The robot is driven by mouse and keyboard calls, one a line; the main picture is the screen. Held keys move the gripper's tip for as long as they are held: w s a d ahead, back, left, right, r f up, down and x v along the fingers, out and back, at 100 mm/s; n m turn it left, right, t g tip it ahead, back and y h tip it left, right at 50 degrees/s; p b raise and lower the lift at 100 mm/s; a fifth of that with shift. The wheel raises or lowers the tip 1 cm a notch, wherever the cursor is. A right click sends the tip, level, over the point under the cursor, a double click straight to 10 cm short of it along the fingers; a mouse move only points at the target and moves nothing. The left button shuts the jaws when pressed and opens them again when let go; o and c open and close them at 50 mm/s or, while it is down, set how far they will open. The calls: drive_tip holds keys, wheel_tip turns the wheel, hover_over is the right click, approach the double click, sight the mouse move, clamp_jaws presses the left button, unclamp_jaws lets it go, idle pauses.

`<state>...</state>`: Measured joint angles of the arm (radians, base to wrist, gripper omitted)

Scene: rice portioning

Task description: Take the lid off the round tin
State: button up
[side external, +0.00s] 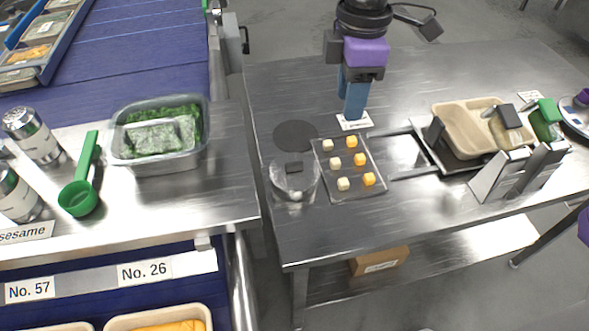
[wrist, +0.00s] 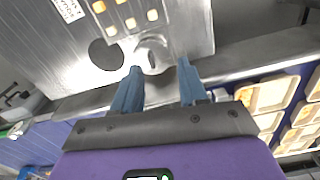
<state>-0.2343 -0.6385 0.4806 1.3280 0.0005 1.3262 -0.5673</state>
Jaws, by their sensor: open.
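The round tin (side external: 282,186) stands near the left edge of the right-hand steel table, left of a tray of cubes. Its top carries a small dark block, apparently the lid's knob (side external: 293,167); the lid appears to be on. In the wrist view the tin (wrist: 152,53) shows just beyond my fingertips, roughly between them in the picture. My gripper (side external: 350,108) is open and empty, with blue fingers pointing down. In the side view it is behind and to the right of the tin, apart from it. It also shows in the wrist view (wrist: 160,66).
A dark disc (side external: 295,135) lies flat behind the tin. The tray (side external: 327,151) holds several white and yellow cubes. A tan compartment tray (side external: 458,125) sits at the right. A tub of greens (side external: 160,166) and a green scoop (side external: 78,197) stand on the left counter, across a gap.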

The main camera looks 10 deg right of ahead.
drive_tip(key=n, duration=0.1)
hover_over(294, 163)
drive_tip(key=d, duration=0.1)
drive_tip(key=f, duration=1.3)
drive_tip(key=a+f, duration=0.1)
drive_tip(key=f, duration=0.5)
drive_tip(key=shift+f, duration=0.1)
clamp_jaws()
